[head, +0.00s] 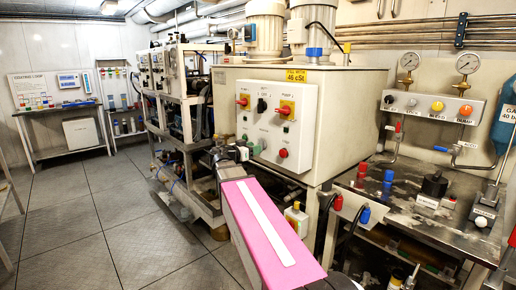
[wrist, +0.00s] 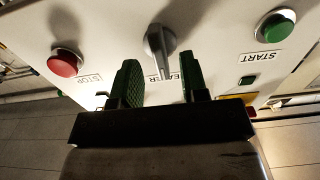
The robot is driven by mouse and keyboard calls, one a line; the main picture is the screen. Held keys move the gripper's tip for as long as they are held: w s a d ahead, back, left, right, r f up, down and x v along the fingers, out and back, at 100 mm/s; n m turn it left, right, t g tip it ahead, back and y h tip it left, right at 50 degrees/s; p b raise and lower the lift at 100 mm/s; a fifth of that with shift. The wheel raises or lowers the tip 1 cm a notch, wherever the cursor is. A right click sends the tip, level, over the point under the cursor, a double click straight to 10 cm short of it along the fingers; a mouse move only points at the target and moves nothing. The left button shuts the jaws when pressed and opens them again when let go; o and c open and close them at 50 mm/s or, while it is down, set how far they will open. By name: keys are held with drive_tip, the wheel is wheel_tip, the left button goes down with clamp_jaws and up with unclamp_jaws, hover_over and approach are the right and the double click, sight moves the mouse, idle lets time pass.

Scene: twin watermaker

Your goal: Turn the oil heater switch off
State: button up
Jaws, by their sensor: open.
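The heater switch (wrist: 160,50) is a grey rotary knob on a white panel, shown upside down in the wrist view. Its pointer lies toward a partly hidden label that seems to end in "TER". My gripper (wrist: 162,72) is open, its two green-padded fingers on either side of the knob's pointer end. Contact cannot be told. In the head view my gripper (head: 241,152) is at the lower front of the white control panel (head: 302,108); the knob is hard to make out there.
In the wrist view a red STOP button (wrist: 66,62) is at left and a green START button (wrist: 274,28) at right. Red-and-yellow switches (head: 286,110) sit higher on the panel. A workbench (head: 400,207) with valves stands right. Open floor (head: 80,215) lies left.

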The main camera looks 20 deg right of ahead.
drive_tip(key=shift+x, duration=1.5)
clamp_jaws()
